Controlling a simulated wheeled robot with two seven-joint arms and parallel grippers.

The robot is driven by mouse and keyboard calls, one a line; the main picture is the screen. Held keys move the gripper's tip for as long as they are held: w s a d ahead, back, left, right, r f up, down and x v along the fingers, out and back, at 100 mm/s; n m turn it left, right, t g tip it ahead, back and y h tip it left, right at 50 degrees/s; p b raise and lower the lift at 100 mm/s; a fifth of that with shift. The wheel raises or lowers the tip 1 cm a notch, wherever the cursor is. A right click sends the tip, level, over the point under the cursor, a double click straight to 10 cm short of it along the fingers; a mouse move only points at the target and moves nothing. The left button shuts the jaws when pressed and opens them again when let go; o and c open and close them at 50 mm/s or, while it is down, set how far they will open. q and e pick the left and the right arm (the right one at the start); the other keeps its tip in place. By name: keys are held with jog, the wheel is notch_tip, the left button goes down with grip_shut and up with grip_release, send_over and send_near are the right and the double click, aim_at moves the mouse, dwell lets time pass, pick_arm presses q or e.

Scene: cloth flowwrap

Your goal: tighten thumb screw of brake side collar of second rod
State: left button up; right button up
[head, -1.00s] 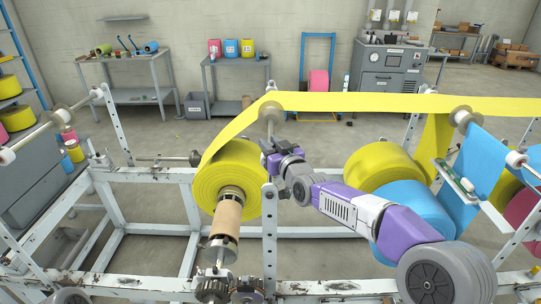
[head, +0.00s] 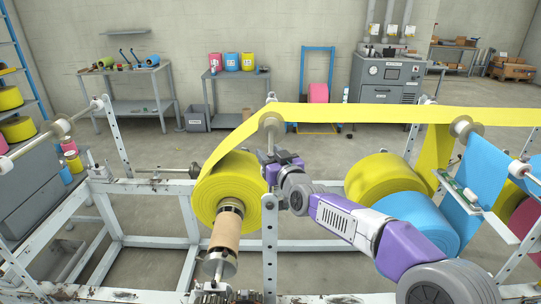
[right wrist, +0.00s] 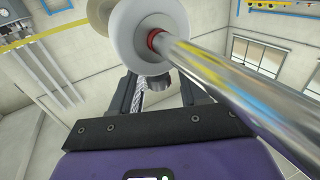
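The yellow roll (head: 230,190) hangs on a rod at the centre of the frame. A brown core (head: 227,228) and a metal collar (head: 219,264) sit on its near end. I cannot make out a thumb screw on that collar. My right gripper (head: 277,156) is just right of the yellow roll, by the perforated upright (head: 270,240). In the right wrist view its fingers (right wrist: 163,92) are spread apart. A dark round piece (right wrist: 160,80) shows between or just beyond them; contact cannot be told. My left gripper is out of view.
A yellow web (head: 390,108) runs right from above my right gripper, over a roller (head: 271,121). In the right wrist view a shiny roller (right wrist: 220,80) with a white disc (right wrist: 140,45) is close above the fingers. Yellow and blue rolls (head: 415,218) lie behind my right arm.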

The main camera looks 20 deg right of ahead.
aim_at(270, 155)
notch_tip(270, 155, up, 10)
jog(key=p, duration=0.4)
jog(key=shift+p, duration=0.3)
